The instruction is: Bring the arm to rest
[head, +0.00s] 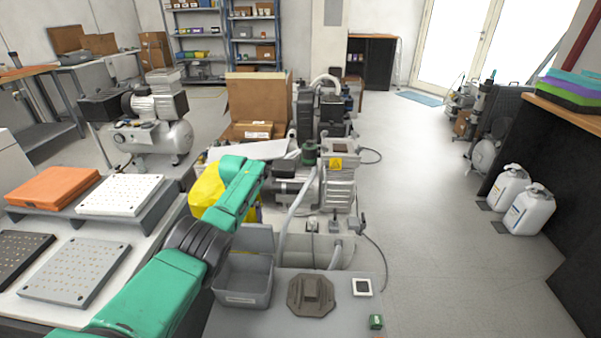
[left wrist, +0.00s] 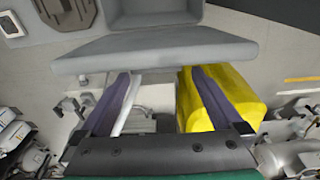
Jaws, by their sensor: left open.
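My left arm (head: 160,290), green with black joints, reaches in from the lower left of the head view. Its green forearm end (head: 240,185) is above the middle bench, beyond the grey bin, and hides most of the gripper there. In the left wrist view my left gripper (left wrist: 158,82) has its two dark purple fingers spread wide apart. Nothing is clamped between them. A yellow object (left wrist: 235,95) lies beside and beyond the right-hand finger. It also shows left of the arm in the head view (head: 205,190). My right gripper is not in view.
A grey open bin (head: 245,290) stands close below the arm. Compressor machinery (head: 338,185) with hoses stands right of it. A brown octagonal plate (head: 310,295) lies on the bench front. White and grey perforated plates (head: 75,270) lie left.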

